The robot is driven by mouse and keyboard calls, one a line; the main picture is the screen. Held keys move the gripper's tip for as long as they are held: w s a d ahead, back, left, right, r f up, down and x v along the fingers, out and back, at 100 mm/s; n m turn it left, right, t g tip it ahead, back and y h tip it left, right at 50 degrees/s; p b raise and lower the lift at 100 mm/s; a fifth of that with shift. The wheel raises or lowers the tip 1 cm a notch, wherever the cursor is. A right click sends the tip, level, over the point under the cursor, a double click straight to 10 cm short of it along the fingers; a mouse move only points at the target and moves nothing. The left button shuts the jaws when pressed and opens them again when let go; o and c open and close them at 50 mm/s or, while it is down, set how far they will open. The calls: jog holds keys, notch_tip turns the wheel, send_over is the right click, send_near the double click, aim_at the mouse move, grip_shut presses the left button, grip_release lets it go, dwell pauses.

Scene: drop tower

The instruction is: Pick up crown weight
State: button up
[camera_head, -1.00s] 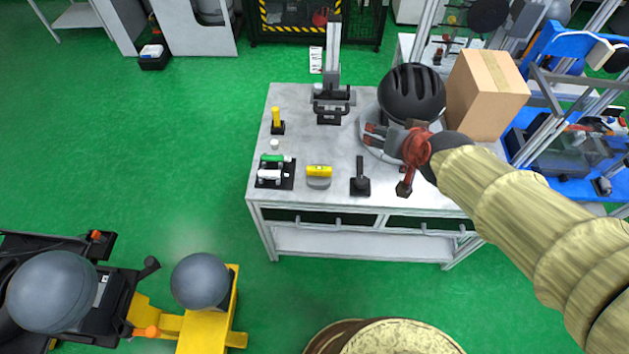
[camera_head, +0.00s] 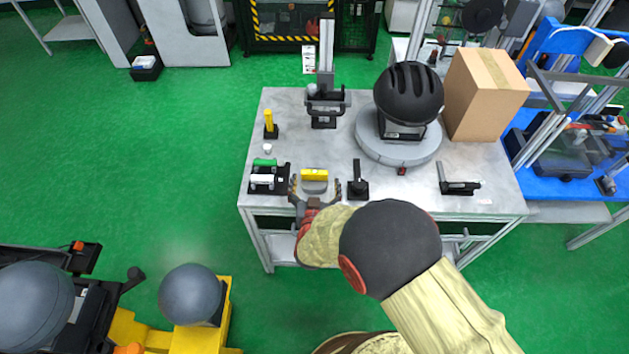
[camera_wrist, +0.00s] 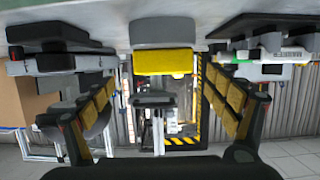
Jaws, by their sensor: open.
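A yellow block with a grey rounded base (camera_head: 314,175) sits near the front edge of the grey workbench; I take it for the crown weight, though no readable label confirms this. In the wrist view the yellow block (camera_wrist: 165,62) is centred between my fingers, with its grey base against the bench top. My gripper (camera_head: 316,188) is open at the bench's front edge, with one finger to each side of the block. In the wrist view my gripper (camera_wrist: 160,85) is empty, with clear gaps to the block on both sides.
A black stand (camera_head: 358,181) is close on the right, and a holder with green and white tools (camera_head: 264,176) is close on the left. A black helmet (camera_head: 409,93) rests on a round grey plate (camera_head: 367,134). A cardboard box (camera_head: 480,100) stands behind right.

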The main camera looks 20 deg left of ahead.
aim_at(314, 171)
jog(key=b+x, duration=0.1)
jog(key=x, duration=0.1)
jog(key=b+x, duration=0.1)
jog(key=x, duration=0.1)
jog(key=shift+w+a+f, duration=0.15)
jog(key=shift+w+a, duration=0.05)
jog(key=shift+a, duration=0.1)
jog(key=shift+w+a, duration=0.1)
jog(key=shift+w, duration=0.2)
jog(key=c, duration=2.1)
jog(key=shift+c, duration=0.4)
jog(key=shift+a+r, duration=0.1)
jog(key=shift+r, duration=0.2)
